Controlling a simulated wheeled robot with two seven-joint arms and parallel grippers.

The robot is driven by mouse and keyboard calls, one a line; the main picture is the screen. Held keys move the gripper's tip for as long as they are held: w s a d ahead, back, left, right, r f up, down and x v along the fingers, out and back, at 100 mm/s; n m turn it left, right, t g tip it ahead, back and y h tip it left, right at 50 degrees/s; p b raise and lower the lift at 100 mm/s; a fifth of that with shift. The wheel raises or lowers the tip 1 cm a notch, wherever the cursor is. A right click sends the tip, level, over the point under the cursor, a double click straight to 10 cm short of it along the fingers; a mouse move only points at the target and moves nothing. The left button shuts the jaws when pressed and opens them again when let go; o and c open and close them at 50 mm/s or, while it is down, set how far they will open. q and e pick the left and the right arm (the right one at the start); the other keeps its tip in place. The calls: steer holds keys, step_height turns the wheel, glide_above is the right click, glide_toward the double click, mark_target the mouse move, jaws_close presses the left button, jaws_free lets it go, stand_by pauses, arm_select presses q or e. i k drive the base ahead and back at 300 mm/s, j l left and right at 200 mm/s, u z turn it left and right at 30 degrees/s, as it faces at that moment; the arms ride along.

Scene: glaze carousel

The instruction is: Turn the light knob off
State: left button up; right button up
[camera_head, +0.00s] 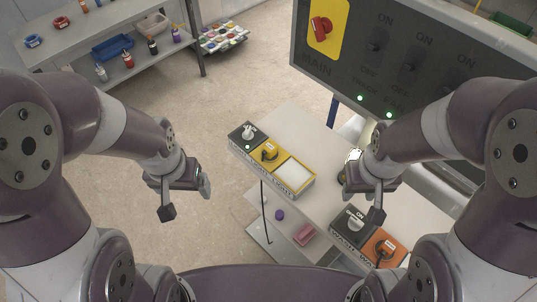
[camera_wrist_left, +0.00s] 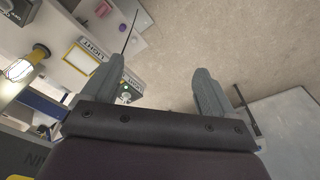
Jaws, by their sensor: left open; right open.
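A light control strip stands on the pale table in the head view. My right gripper (camera_head: 361,197) is open, right of the strip, near a second control strip. In the left wrist view the left fingers (camera_wrist_left: 158,88) are spread with nothing between.
The second strip has a black panel with a white knob (camera_head: 355,223) and an orange panel (camera_head: 385,249). A large switch board (camera_head: 400,60) with a red main switch rises behind. A shelf (camera_head: 100,45) with bottles is at the upper left. Floor left of the table is clear.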

mark_target(247, 135)
steer(key=i+j+z, duration=0.4)
steer(key=j+z, duration=0.15)
steer(key=i+j+z, duration=0.15)
steer(key=j+z, duration=0.15)
steer(key=j, duration=0.15)
